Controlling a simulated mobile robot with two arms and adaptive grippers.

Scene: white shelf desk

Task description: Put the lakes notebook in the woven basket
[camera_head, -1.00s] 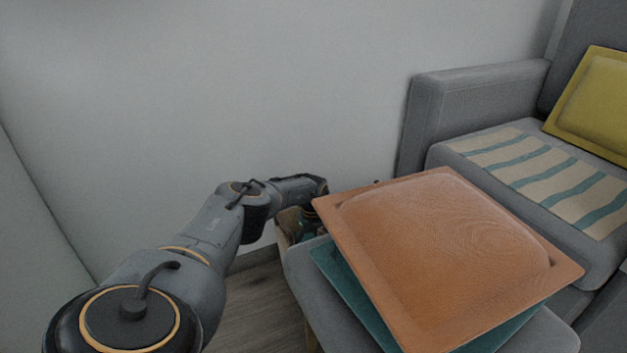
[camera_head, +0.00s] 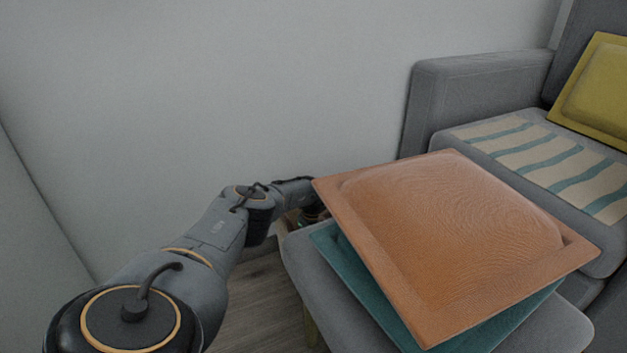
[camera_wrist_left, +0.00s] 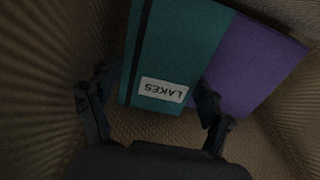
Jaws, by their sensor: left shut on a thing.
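The teal lakes notebook (camera_wrist_left: 175,50), with a dark band and a white "LAKES" label, shows in the left wrist view. My left gripper (camera_wrist_left: 152,86) has a finger at each side of it and is shut on it. The woven basket (camera_wrist_left: 45,75) surrounds the notebook and gripper with its ribbed brown walls, so both appear inside it. Whether the notebook touches the basket floor cannot be told. In the head view my left arm reaches down behind the cushions, and its gripper is mostly hidden. My right gripper is not in view.
A purple notebook (camera_wrist_left: 255,65) lies in the basket beside the teal one. In the head view an orange cushion (camera_head: 450,235) and a teal cushion (camera_head: 345,265) lie on a grey seat (camera_head: 300,265) close to my arm. A grey sofa (camera_head: 470,90) stands behind.

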